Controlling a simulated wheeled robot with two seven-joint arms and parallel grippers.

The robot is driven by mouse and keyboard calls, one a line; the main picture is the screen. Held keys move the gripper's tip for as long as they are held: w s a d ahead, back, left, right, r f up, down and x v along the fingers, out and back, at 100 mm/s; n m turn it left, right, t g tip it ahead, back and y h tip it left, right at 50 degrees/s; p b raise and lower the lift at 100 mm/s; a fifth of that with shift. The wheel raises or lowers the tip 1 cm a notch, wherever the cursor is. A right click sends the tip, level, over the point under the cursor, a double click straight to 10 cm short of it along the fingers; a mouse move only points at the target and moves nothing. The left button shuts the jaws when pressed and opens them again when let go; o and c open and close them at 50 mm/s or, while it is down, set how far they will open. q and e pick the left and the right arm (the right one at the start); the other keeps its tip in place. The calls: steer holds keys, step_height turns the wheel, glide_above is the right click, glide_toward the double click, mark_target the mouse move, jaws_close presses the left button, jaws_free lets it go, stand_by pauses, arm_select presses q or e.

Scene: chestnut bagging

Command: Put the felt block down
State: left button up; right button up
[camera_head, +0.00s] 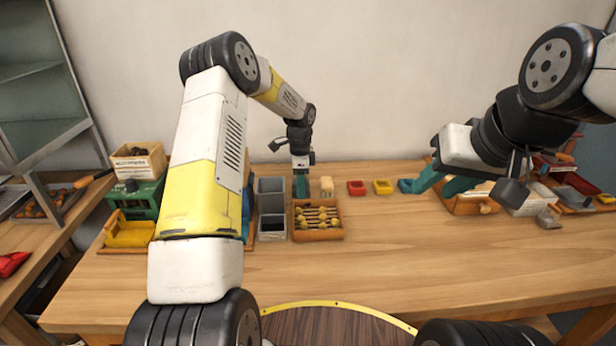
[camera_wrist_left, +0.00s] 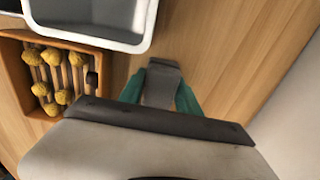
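My left gripper (camera_head: 302,184) points down at the back of the table, between the grey bins and a pale block. Its teal fingers are on either side of a dark grey block, which I take as the felt block (camera_wrist_left: 162,85); in the head view the block (camera_head: 301,188) shows at the fingertips. The fingers appear closed on it. I cannot tell whether its lower end touches the table. My right gripper (camera_head: 440,183) is over the right side of the table, its teal fingers apart with nothing visible between them.
Grey bins (camera_head: 271,184) and an orange tray with yellow pieces (camera_head: 318,238) stand beside the left gripper. The pale block (camera_head: 326,185), a red dish (camera_head: 356,187) and a yellow dish (camera_head: 382,186) line the back. The table's front middle (camera_head: 380,265) is clear.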

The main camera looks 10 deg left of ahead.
arm_select(q)
steer(key=o, duration=0.4)
steer(key=s+r+n+t, duration=0.15)
steer(key=s+r, duration=0.25)
steer(key=r, duration=0.7)
steer(key=s+r+n, duration=0.2)
steer(key=s+r, duration=0.1)
steer(key=r, duration=0.8)
steer(key=s+r+n+t, duration=0.1)
steer(key=s+r+n, duration=0.15)
steer(key=s, duration=0.35)
steer(key=s+r+n+t+h, duration=0.1)
steer(key=s+r+n, duration=0.15)
steer(key=s, duration=0.35)
steer(key=s+r+n+t, duration=0.1)
steer(key=s+r+n, duration=0.15)
steer(key=s, duration=0.35)
steer(key=s+f+n+t+h, duration=0.1)
steer(key=s+n, duration=0.3)
steer(key=s, duration=0.6)
steer(key=shift+s+a+f+t, duration=0.15)
steer(key=shift+s+f+t, duration=0.2)
steer(key=shift+s, duration=0.05)
